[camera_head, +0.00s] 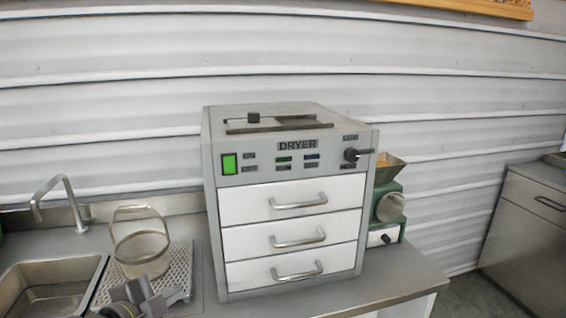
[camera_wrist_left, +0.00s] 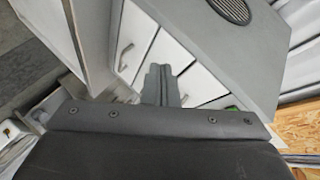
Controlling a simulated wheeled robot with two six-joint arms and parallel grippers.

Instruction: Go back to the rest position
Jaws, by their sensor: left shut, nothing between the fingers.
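My left gripper (camera_head: 150,297) shows at the bottom left of the head view, in front of the perforated drain tray. Its fingers are shut with nothing between them. In the left wrist view the shut fingers (camera_wrist_left: 161,84) point toward the dryer's white drawer fronts (camera_wrist_left: 168,50), apart from them as far as I can tell. The grey dryer (camera_head: 290,150) stands on the counter with its three drawers closed. Its green switch (camera_head: 229,164) is lit. My right gripper is not in view.
A sink (camera_head: 45,290) with a tap (camera_head: 62,200) is at the left. A wire basket (camera_head: 140,247) stands on the perforated drain tray (camera_head: 180,262). A green machine with a brass hopper (camera_head: 388,165) is right of the dryer. A grey cabinet (camera_head: 525,225) stands far right, past a floor gap.

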